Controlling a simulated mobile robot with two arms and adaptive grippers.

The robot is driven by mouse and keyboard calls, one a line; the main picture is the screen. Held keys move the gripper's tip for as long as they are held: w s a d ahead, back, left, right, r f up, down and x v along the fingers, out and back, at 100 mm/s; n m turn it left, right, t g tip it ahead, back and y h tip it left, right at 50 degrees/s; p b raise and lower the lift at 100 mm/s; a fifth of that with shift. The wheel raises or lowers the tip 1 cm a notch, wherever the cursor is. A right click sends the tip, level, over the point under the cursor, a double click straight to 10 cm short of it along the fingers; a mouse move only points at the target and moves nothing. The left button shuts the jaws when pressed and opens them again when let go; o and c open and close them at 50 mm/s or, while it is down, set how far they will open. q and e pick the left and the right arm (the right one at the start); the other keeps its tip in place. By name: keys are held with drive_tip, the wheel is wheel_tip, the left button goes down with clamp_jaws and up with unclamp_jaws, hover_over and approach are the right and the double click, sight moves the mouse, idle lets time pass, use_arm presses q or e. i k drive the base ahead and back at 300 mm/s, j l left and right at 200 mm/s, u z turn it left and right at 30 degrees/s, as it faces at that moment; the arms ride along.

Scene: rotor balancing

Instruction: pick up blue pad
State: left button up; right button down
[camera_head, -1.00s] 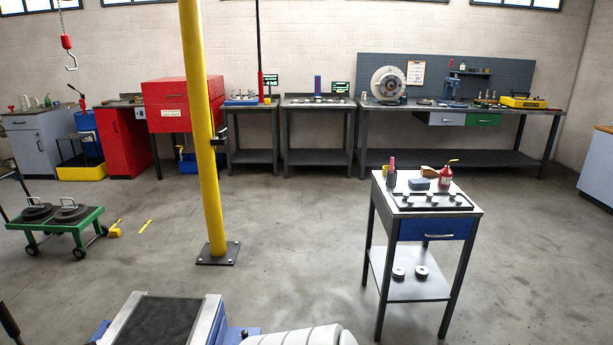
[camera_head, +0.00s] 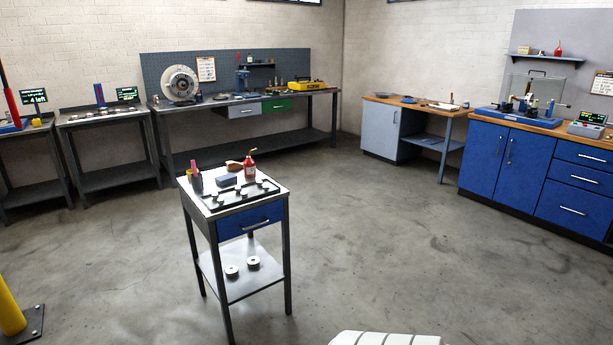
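A small blue-grey block (camera_head: 227,181), which looks like the blue pad, lies on the top of the small cart (camera_head: 232,201) in the middle of the view. It sits behind a dark rack with several small pale knobs. Neither of my grippers is in view. Only a white part of my own body shows at the bottom edge.
The cart has a blue drawer (camera_head: 250,220) and a lower shelf with two round weights. Open concrete floor surrounds it. A yellow post base (camera_head: 12,315) is at the lower left. Workbenches line the back wall, and blue cabinets (camera_head: 530,170) stand on the right.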

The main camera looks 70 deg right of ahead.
sight(225, 179)
drive_tip(key=z, duration=1.65)
drive_tip(key=i+l+z, duration=0.1)
drive_tip(key=i, duration=0.15)
